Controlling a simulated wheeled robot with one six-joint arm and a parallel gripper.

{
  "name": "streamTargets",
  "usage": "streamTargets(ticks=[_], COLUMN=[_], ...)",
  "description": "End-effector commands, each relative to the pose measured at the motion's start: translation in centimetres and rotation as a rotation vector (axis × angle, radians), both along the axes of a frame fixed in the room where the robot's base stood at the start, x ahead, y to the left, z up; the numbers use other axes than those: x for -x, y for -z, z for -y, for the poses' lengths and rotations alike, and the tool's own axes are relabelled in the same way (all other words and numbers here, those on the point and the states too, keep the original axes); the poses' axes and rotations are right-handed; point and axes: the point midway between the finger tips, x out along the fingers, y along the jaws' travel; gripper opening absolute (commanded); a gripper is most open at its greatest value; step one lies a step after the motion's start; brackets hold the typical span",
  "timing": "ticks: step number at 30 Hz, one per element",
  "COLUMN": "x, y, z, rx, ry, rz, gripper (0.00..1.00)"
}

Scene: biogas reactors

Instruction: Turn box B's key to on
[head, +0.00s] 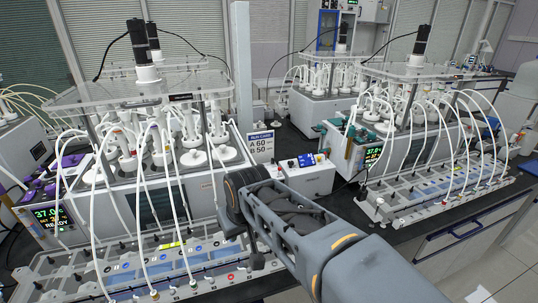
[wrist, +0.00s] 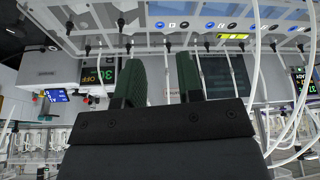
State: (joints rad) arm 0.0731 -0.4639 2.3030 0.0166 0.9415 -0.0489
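No label reading box B and no key can be made out. In the wrist view, a dark display (wrist: 97,76) reading OFF, with a number above it, sits on a pale housing to the left of my fingers. In the head view, a lit display (head: 50,218) at the far left shows 37.0 and READY, and another display (head: 373,155) on the right shows 37.0. My gripper (wrist: 159,62) shows two green fingers spread apart with nothing between them. In the head view the gripper is mostly hidden by my arm, low in front of the left reactor.
A run card (head: 261,147) reads A 60, B 50. A white box (head: 309,180) with a blue screen stands between the left reactor (head: 140,95) and the right reactor (head: 412,72). Clear rails (head: 130,270) and several white tubes crowd the front. Dark bench top shows between the reactors.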

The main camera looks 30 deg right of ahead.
Motion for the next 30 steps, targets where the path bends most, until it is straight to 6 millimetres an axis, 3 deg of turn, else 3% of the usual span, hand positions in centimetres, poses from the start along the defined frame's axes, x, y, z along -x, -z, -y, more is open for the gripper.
streamTargets(ticks=[3,6,12,18,21,26,30], x=[-5.7,-10.4,-17.4,-20.8,-21.5,-22.2,-22.9], y=[-3.8,-6.2,-8.4,-8.5,-8.2,-7.4,-5.5], z=[3.5,7.4,16.3,23.2,25.2,26.8,27.1], rx=[-0.001,-0.003,-0.002,0.0,0.001,0.002,0.002], ry=[0.054,0.096,0.166,0.206,0.216,0.222,0.222], rz=[-0.001,0.002,0.013,0.023,0.026,0.028,0.027], gripper=[0.34,0.34,0.34,0.34,0.34,0.34,0.34])
